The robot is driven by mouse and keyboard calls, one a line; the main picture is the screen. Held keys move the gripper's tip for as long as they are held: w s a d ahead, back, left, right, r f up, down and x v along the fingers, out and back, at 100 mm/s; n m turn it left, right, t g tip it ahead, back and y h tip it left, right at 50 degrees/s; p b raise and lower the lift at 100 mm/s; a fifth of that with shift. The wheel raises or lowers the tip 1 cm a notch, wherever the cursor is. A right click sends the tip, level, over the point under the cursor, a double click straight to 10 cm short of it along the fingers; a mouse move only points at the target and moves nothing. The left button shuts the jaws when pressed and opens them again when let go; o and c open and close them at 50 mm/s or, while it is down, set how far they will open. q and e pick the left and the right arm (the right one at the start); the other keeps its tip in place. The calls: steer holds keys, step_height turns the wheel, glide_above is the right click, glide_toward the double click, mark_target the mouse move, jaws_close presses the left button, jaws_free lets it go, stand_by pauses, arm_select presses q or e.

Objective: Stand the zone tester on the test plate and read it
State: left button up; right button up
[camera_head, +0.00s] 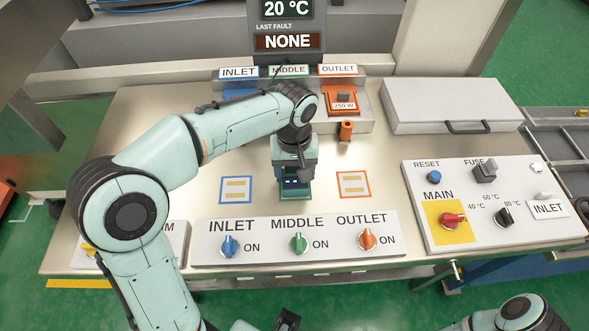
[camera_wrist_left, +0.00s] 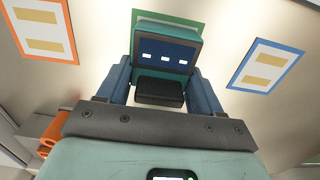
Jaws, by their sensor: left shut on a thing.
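The zone tester (camera_head: 294,186) is a small teal and dark-blue block with a black lower part. Its dark face shows three short white marks in the left wrist view (camera_wrist_left: 163,53). My left gripper (camera_head: 294,168) is shut on it, with blue fingers on both sides, also in the left wrist view (camera_wrist_left: 158,88). The tester is over the green-framed middle test plate (camera_head: 283,199), which it mostly hides. I cannot tell whether it touches the plate. Dark parts at the bottom edge, seemingly my right gripper (camera_head: 265,323), are cut off.
The blue-framed plate (camera_head: 236,190) and orange-framed plate (camera_head: 354,184) are bare. In front is a panel (camera_head: 325,220) with INLET, MIDDLE and OUTLET knobs. A MAIN switch panel (camera_head: 480,225) stands right, a grey lidded box (camera_head: 450,98) behind. The display (camera_head: 287,25) reads 20 °C and NONE.

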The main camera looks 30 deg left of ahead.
steer(key=shift+f, duration=0.1)
arm_select(q)
steer(key=o, duration=0.8)
steer(key=shift+f, duration=0.2)
steer(key=o, duration=0.4)
steer(key=shift+o, duration=0.2)
steer(key=shift+r, duration=0.1)
step_height(320, 180, up, 12)
steer(key=shift+r+p, duration=0.15)
steer(key=shift+p, duration=1.1)
arm_select(e)
steer(key=r, duration=0.1)
steer(key=w+r, duration=0.1)
steer(key=r, duration=0.1)
steer(key=shift+w, duration=0.2)
steer(key=shift+s, duration=0.1)
